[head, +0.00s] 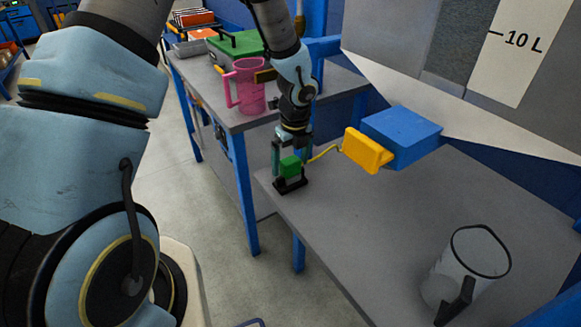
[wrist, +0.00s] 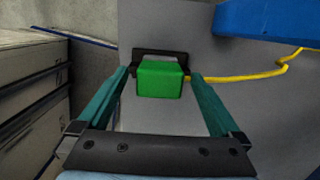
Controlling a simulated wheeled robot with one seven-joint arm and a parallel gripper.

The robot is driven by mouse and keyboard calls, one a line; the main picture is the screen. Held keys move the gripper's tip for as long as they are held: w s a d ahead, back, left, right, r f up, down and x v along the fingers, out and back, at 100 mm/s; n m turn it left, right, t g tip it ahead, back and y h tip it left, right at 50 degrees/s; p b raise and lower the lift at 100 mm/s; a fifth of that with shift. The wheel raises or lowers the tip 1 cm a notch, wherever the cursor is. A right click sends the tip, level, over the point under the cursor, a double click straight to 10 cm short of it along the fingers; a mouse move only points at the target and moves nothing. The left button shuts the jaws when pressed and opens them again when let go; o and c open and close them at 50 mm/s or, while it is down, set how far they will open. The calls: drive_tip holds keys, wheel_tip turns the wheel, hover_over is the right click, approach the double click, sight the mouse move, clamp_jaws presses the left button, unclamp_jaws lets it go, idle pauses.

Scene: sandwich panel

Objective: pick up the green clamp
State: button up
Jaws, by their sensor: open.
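The green clamp (head: 290,166) is a small green block on a black base, at the near-left corner of the grey table. In the wrist view the green clamp (wrist: 160,80) sits in the middle, with its black part behind it. My gripper (head: 284,158) is over the table corner at the clamp. In the wrist view my gripper (wrist: 160,75) is open, with one teal finger on each side of the green block. Gaps show between the block and both fingers. A yellow cable (wrist: 250,75) runs off to the right from beside the block.
A blue box with a yellow block (head: 368,150) stands right of the clamp. A clear jug (head: 468,265) with a black handle is at the table's front right. A pink jug (head: 247,88) and a green-lidded case (head: 236,45) stand on the table behind. The middle of the grey table (head: 380,210) is clear.

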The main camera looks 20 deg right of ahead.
drive_tip(key=shift+f, duration=0.2)
clamp_jaws()
idle(0.7)
